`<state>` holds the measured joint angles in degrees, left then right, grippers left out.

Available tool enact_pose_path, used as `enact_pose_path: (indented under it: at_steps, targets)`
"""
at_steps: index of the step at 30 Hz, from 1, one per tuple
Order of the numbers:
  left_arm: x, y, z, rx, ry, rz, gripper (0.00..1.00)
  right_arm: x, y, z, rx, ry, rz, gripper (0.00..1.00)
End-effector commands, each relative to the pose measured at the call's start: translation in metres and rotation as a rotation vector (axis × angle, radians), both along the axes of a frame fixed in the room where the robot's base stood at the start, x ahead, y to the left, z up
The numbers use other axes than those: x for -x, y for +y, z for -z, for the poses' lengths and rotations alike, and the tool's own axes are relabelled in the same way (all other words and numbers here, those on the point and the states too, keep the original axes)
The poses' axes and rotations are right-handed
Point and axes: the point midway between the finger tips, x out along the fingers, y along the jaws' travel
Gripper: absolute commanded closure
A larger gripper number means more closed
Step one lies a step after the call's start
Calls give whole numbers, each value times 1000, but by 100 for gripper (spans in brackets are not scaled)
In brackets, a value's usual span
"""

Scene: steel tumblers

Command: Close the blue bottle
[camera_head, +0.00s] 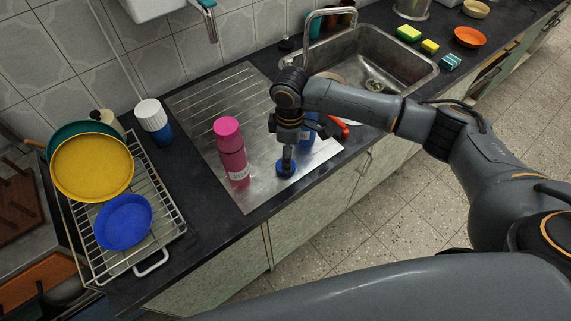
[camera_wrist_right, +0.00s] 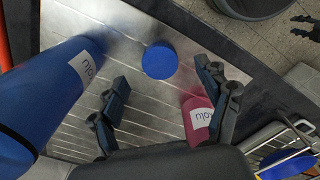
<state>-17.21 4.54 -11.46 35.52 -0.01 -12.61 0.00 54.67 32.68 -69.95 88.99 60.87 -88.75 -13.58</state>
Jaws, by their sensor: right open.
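The blue bottle (camera_head: 308,131) stands on the steel drainboard behind my right gripper in the head view, partly hidden by it. In the right wrist view the blue bottle (camera_wrist_right: 45,100) fills the left side, and its top end is cut off. A round blue cap (camera_head: 286,169) lies on the drainboard. My right gripper (camera_head: 288,158) points down just above the cap. In the wrist view its open fingers (camera_wrist_right: 163,76) are either side of the line to the blue cap (camera_wrist_right: 160,60), with nothing between them. Dark finger-like parts at that view's upper right edge look like my left gripper (camera_wrist_right: 305,24), partly cut off.
A pink bottle (camera_head: 231,152) stands left of my right gripper, close to its finger in the wrist view. A dish rack (camera_head: 165,236) with plates and a white-lidded blue container (camera_head: 154,121) are farther left. A sink (camera_head: 387,58) is behind. A red object (camera_head: 340,127) lies right.

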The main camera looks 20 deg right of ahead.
Motion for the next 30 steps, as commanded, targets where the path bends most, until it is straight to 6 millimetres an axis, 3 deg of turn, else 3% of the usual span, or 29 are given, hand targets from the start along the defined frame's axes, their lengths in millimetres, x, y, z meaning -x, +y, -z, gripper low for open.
enact_pose_path:
  at_steps: [8, 19, 30]
  targets:
    - [0, 0, -1, 0, 0, 0, 60, 0, 1, 2, 0, 1, 0, 23]
    - [0, 1, -13, -1, 0, 0, 60, -7, 8, 49, 0, 1, 1, 23]
    - [0, 1, -13, -1, 0, 1, 60, -7, 8, 52, 0, 0, 0, 23]
